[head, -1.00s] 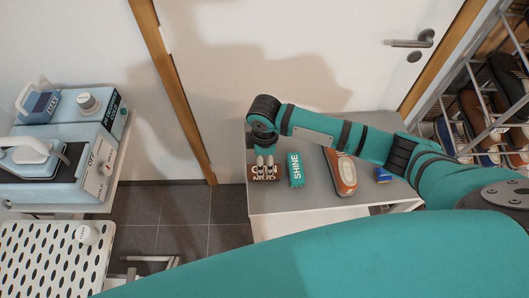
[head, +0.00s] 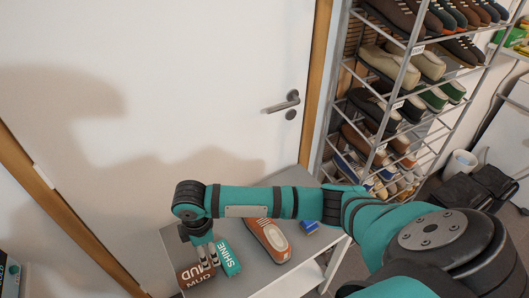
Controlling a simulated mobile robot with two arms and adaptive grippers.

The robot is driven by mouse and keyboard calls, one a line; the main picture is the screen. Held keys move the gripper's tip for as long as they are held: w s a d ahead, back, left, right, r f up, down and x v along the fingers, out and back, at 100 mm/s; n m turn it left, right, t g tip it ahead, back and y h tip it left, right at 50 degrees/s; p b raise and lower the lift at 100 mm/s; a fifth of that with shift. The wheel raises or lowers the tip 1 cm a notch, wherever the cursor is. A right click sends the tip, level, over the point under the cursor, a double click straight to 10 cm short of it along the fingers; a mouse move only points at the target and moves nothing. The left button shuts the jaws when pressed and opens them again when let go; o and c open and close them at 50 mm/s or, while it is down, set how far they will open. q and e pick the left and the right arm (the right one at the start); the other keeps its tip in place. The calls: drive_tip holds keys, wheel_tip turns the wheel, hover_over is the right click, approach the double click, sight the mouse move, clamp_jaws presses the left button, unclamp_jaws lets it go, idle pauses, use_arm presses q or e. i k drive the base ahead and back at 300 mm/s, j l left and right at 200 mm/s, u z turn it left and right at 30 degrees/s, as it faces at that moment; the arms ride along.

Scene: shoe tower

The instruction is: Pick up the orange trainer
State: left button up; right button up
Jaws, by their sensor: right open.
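The orange trainer (head: 268,240), with a pale sole edge, lies on the grey table top (head: 293,256), right of the teal SHINE box (head: 229,259). My right arm passes over its far end and hides part of the table there. My right gripper (head: 207,258) points down with its fingers apart and empty, above the brown MUD box (head: 196,279), to the left of the trainer. Whether the fingers touch the box cannot be told. My left gripper is not in view.
A small blue object (head: 309,226) lies right of the trainer. A metal shoe rack (head: 409,68) full of shoes stands to the right of the table. A white door (head: 190,80) with a handle is behind. Dark bags (head: 480,187) are on the far right.

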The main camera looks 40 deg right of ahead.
sight(266, 230)
drive_tip(key=z, duration=1.2)
